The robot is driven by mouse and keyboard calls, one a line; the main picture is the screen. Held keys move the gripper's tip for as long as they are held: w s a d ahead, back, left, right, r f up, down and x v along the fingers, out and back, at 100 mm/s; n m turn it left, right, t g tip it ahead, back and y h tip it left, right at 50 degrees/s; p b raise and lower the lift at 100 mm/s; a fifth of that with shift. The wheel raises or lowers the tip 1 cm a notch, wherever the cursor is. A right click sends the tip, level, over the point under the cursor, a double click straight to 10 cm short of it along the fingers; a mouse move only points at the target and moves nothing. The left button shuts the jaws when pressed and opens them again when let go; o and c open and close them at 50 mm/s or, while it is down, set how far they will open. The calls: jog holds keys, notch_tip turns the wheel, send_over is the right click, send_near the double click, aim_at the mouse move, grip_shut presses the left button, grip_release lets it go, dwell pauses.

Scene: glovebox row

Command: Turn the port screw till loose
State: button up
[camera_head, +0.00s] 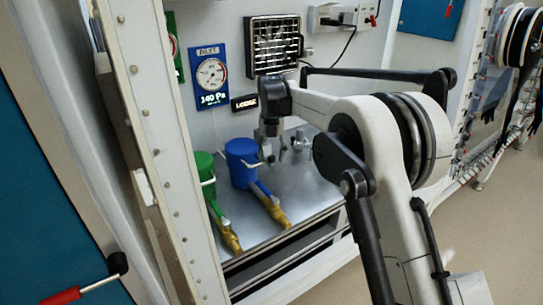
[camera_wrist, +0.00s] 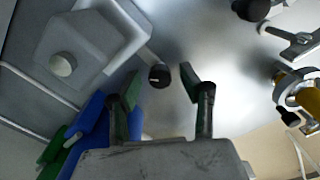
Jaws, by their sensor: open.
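My gripper (camera_head: 269,153) points down over the grey metal bench (camera_head: 262,215). It shows in the wrist view (camera_wrist: 160,84) with two green-padded fingertips spread apart and nothing clasped between them. A small black round knob (camera_wrist: 159,75) with a pale mark shows between and just beyond the fingertips; I cannot tell whether they touch it. A grey faceted body (camera_wrist: 85,48) with a round pale cap is left of the knob. A winged metal part (camera_wrist: 292,43) lies at the right of the wrist view. I cannot tell which part is the port screw.
Blue (camera_head: 241,163) and green (camera_head: 203,165) cylinders with yellow-ended parts stand left of my gripper. A metal fitting (camera_head: 300,142) stands to its right.

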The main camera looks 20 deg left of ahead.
aim_at(272, 157)
notch_tip(272, 157, up, 12)
dwell(0.5)
jog(key=shift+f, duration=0.1)
